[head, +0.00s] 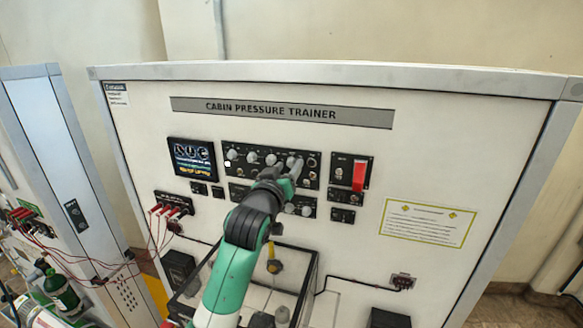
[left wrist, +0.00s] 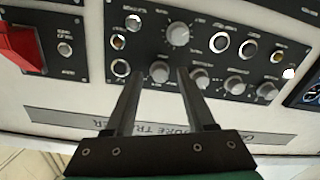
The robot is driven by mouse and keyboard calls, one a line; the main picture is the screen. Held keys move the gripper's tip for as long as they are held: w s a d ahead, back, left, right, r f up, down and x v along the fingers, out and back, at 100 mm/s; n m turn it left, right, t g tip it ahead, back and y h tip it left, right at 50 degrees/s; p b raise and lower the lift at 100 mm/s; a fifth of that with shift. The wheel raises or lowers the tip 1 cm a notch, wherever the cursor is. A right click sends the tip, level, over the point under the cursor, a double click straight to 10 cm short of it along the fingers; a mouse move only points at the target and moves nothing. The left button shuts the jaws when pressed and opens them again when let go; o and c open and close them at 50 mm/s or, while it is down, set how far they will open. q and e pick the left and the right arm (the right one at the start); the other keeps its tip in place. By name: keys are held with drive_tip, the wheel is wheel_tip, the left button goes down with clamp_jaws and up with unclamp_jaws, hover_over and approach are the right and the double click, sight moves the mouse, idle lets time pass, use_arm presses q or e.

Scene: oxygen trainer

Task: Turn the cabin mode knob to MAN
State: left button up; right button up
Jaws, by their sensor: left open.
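The black control panel (head: 226,148) of the cabin pressure trainer carries a row of small pale knobs. Its labels are too small to read, so I cannot tell which knob is the cabin mode knob. My left gripper (head: 293,166) is at the right part of this panel, and its arm hides some of the panel below. In the left wrist view, which shows the panel upside down, the left gripper (left wrist: 159,75) is open. A small round knob (left wrist: 160,70) shows between its fingertips; I cannot tell whether they touch it. A larger knob (left wrist: 178,34) shows just beyond.
A red switch guard (head: 359,175) is right of the panel, and a display (head: 192,158) is left of it. A clear-walled box (head: 300,262) stands below, partly behind my arm. Red cables (head: 157,228) hang at the left.

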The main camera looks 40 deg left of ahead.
use_arm(q)
clamp_jaws()
drive_tip(key=shift+m, duration=0.4)
drive_tip(key=m+p, duration=0.1)
drive_tip(key=m, duration=0.2)
drive_tip(key=shift+m+p, duration=0.3)
drive_tip(key=m, duration=0.3)
drive_tip(key=shift+f+m+p, duration=0.1)
drive_tip(key=shift+m+p, duration=0.3)
drive_tip(key=m, duration=0.6)
drive_tip(key=shift+f+m, duration=0.15)
drive_tip(key=shift+m, duration=0.15)
drive_tip(key=m, duration=0.5)
drive_tip(key=shift+m+t, duration=0.3)
